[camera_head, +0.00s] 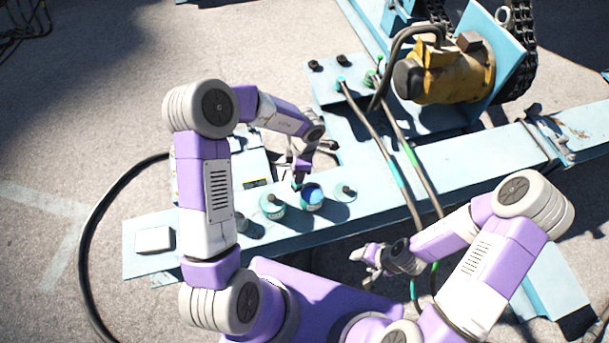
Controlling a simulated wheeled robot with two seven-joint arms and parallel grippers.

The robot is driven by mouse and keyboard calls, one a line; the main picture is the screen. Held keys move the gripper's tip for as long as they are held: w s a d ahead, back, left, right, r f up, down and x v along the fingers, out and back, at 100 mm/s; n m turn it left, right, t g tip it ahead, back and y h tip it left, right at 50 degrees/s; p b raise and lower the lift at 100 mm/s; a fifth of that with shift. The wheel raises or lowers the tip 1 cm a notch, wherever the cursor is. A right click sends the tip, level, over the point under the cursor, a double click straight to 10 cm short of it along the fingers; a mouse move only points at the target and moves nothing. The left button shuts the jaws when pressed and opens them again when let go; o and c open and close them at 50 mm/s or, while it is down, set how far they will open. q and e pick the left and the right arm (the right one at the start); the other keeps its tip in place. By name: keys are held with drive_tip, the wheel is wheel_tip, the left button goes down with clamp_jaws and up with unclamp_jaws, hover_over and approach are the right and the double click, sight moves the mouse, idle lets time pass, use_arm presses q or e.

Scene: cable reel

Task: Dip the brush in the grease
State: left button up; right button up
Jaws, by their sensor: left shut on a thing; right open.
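My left gripper (301,172) is shut on a slim object, seemingly the brush (297,184), just above and left of an open-looking tin. The brush is small and partly hidden by the fingers; I cannot tell whether its tip touches anything. This tin (312,198) is teal with a blue top, perhaps the grease. My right gripper (368,262) is open and empty, in front of the beam.
The tins stand on a long light-blue beam (420,170). A white square block (154,239) lies at its left end. Hoses (378,145) cross the beam right of the tins. A yellow motor (455,75) stands behind. A black cable (92,230) curves across the ground at left.

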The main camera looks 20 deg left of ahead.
use_arm(q)
drive_tip(key=n, duration=0.2)
drive_tip(key=f+n, duration=0.1)
drive_tip(key=n, duration=0.2)
drive_tip(key=shift+w+f+n+g+h, duration=0.2)
drive_tip(key=shift+w+n+g+h, duration=0.1)
drive_tip(key=shift+n+g, duration=0.1)
drive_tip(key=n, duration=0.3)
drive_tip(key=shift+w+f+h, duration=0.15)
drive_tip(key=shift+f+h, duration=0.15)
drive_tip(key=shift+f, duration=0.05)
wheel_tip(320, 180, down, 11)
drive_tip(key=w+n+t+h+b, duration=0.1)
drive_tip(key=n+t+h+b, duration=0.2)
drive_tip(key=n, duration=2)
drive_tip(key=d+t+b, duration=0.1)
drive_tip(key=b, duration=0.1)
drive_tip(key=shift+w+n+b, duration=0.35)
drive_tip(key=shift+n+b, duration=0.05)
drive_tip(key=shift+f, duration=0.1)
drive_tip(key=shift+f+b, duration=0.3)
drive_tip(key=shift+f, duration=0.2)
drive_tip(key=shift+s+a+f, duration=0.1)
